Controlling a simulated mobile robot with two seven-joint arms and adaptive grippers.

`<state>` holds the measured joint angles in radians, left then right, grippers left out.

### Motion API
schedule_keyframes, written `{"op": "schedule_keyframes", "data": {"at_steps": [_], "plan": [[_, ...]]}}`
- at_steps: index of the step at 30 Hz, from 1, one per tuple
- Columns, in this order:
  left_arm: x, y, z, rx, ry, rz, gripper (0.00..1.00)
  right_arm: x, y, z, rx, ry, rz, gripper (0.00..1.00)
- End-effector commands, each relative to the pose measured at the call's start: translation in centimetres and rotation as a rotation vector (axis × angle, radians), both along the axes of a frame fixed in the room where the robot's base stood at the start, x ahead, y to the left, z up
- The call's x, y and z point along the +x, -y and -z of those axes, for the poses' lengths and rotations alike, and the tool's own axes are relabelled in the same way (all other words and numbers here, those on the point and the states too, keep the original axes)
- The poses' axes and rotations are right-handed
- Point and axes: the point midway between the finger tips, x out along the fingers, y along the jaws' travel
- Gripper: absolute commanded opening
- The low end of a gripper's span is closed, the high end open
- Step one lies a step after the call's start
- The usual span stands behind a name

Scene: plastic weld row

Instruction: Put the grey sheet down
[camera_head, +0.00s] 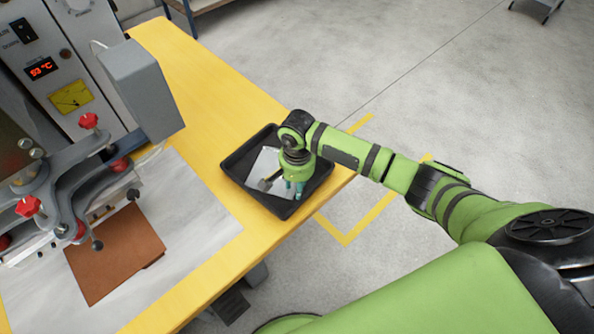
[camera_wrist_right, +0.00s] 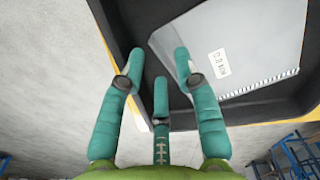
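The grey sheet (camera_head: 263,163) is in the black tray (camera_head: 248,192) at the table's edge, turned at an angle to the tray walls. In the right wrist view the sheet (camera_wrist_right: 237,50) has a small white label and a toothed edge, and seems to lie on the tray floor. My right gripper (camera_head: 294,188) is over the tray, pointing down. Its teal fingers (camera_wrist_right: 160,75) are spread apart with nothing seen gripped between them. One finger overlaps the sheet's near edge in that view, so touch cannot be judged. My left gripper is not in view.
A welding press (camera_head: 75,185) with red knobs stands on the yellow table (camera_head: 205,110) at the left. A brown sheet (camera_head: 115,255) lies by it on a pale mat (camera_head: 190,225). The yellow tabletop behind the tray is clear. Open floor lies to the right.

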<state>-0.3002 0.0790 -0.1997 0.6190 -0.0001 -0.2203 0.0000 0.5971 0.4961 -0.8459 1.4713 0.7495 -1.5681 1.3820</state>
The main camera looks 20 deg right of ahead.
Motion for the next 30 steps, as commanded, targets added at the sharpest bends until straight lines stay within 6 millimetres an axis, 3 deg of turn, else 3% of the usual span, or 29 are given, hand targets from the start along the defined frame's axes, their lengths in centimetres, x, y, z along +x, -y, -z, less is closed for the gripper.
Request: {"op": "schedule_keyframes", "data": {"at_steps": [9, 15, 30], "plan": [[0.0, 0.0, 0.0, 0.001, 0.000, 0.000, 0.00, 0.1, 0.0, -7.0, 0.002, 0.005, -0.001, 0.33], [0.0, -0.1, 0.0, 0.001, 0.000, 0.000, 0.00, 0.0, 0.0, -9.8, 0.002, 0.003, 0.000, 0.33], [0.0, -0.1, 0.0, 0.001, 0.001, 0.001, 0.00, -0.1, 0.0, -10.7, 0.001, -0.001, 0.000, 0.33]]}}
